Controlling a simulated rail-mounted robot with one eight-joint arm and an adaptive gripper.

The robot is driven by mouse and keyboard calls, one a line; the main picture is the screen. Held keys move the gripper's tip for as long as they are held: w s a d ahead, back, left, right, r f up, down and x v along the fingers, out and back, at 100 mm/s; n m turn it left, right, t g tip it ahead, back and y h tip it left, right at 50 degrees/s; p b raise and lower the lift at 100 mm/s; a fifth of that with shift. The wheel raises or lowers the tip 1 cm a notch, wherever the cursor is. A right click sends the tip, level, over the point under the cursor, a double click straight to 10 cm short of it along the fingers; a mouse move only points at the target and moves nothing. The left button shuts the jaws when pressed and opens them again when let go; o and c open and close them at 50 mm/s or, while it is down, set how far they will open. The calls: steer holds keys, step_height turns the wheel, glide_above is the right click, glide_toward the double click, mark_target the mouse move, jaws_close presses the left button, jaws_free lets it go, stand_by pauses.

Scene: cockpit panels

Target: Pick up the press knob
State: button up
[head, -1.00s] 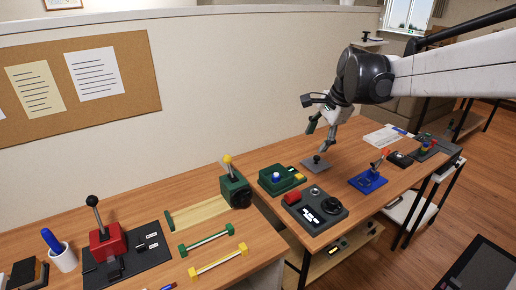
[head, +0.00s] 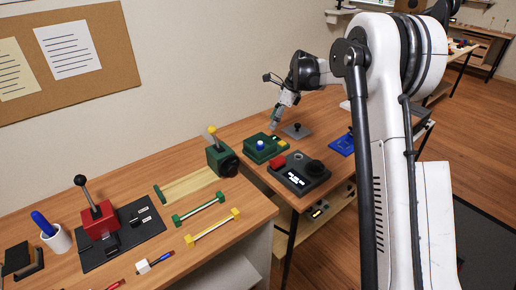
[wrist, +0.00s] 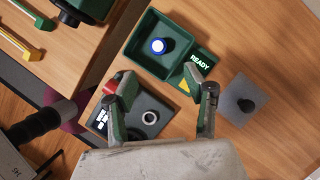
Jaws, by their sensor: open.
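A blue-topped knob (head: 260,145) stands in a green box (head: 256,156). In the wrist view the knob (wrist: 158,46) shows blue and white inside the open green tray (wrist: 130,52), beside a READY label. My gripper (head: 275,121) is open and empty above the bench near the green box. In the wrist view its fingertips (wrist: 165,82) are spread below the blue knob.
A dark control box (head: 300,180) with a red button and black dial stands in front of the green box. A blue stand (head: 341,145) is to the right. A green vise-like unit (head: 220,158), handles and a red lever unit (head: 99,219) are on the left bench. The wall stands behind.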

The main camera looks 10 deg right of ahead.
mark_target(260, 144)
steer(key=x, duration=0.7)
steer(key=shift+f, duration=0.35)
steer(key=shift+a+x, duration=0.2)
steer(key=shift+x, duration=2.55)
steer(key=shift+s+r, duration=0.1)
steer(key=shift+r, duration=0.05)
steer(key=shift+c, duration=0.5)
jaws_close()
